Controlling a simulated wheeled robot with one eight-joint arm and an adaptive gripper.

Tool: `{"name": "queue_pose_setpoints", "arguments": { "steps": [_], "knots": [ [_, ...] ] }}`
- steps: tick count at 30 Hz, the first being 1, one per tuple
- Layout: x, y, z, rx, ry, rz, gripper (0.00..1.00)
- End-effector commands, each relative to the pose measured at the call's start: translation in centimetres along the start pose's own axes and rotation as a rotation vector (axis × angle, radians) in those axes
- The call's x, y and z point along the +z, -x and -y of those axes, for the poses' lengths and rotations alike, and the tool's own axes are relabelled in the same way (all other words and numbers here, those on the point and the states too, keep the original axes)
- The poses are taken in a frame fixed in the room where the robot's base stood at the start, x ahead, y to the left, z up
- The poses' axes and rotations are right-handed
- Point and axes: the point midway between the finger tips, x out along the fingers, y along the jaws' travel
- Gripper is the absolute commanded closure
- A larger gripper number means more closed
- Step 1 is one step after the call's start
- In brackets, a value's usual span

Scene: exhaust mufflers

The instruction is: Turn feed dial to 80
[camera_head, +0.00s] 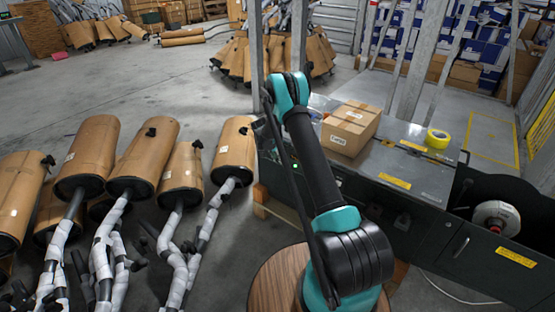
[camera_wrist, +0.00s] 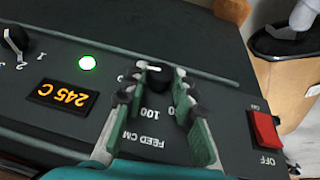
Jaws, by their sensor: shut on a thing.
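The feed dial (camera_wrist: 157,84) is a small black knob on a dark panel (camera_wrist: 80,55) in the wrist view. The panel's lettering appears upside down, with "FEED CM" and "100" below the knob. Other scale numbers are partly covered by my fingers, and I cannot read the dial's setting. My gripper (camera_wrist: 158,80) is shut on the dial, one finger on each side of it. In the head view my arm reaches to the machine (camera_head: 425,170), and the gripper and dial are hidden.
A red switch (camera_wrist: 264,128) marked OFF sits right of the dial. A lit green lamp (camera_wrist: 87,63), an orange "245 C" display (camera_wrist: 68,96) and another knob (camera_wrist: 16,38) are left. A cardboard box (camera_head: 350,128) and yellow tape roll (camera_head: 437,138) rest on the machine. Wrapped mufflers (camera_head: 145,160) stand left.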

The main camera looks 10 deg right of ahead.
Motion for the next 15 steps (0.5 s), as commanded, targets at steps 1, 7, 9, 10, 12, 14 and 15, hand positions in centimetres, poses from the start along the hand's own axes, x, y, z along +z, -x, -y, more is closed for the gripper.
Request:
{"name": "queue_pose_setpoints", "arguments": {
  "steps": [1, 7, 9, 10, 12, 14, 15],
  "knots": [
    [0.0, 0.01, 0.0, 0.0, 0.0, 0.0, 0.98],
    [0.02, 0.02, 0.06, 0.008, 0.004, 0.0, 1.0],
    [0.02, 0.04, 0.14, 0.021, 0.01, 0.0, 1.0],
    [0.03, 0.04, 0.17, 0.03, 0.013, 0.0, 1.0],
    [0.03, 0.02, 0.26, 0.056, 0.025, -0.001, 1.0],
    [0.06, -0.01, 0.33, 0.085, 0.037, 0.0, 1.0],
    [0.02, 0.01, 0.38, 0.108, 0.047, 0.0, 1.0]
  ]
}}
